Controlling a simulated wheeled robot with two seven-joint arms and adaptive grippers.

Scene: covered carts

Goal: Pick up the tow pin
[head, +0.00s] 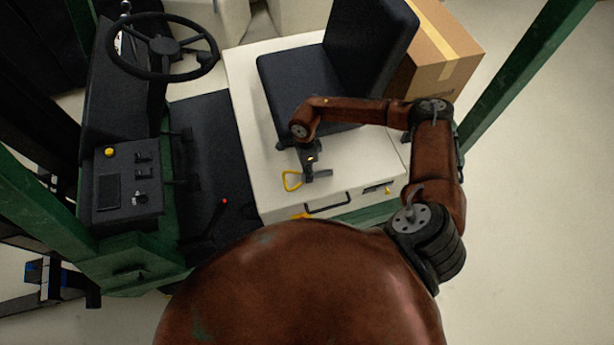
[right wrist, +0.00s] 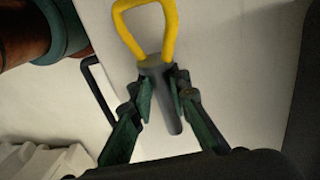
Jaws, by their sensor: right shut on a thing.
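The tow pin has a grey shaft (right wrist: 160,92) and a yellow loop handle (head: 292,181). In the right wrist view the handle (right wrist: 146,22) points up and away from me. My right gripper (head: 309,174) is over the white seat base. In the right wrist view its two green fingers (right wrist: 160,100) are on either side of the grey shaft, just below the handle. The shaft's lower end shows between the fingers. I cannot tell whether the pin touches the white surface. My left gripper is not in view.
The white seat base (head: 285,196) carries a black seat (head: 335,65) behind my arm. A black bar handle (head: 328,207) is at its front. The steering wheel (head: 162,47) and control panel (head: 127,180) are left. A cardboard box (head: 440,50) stands behind the seat.

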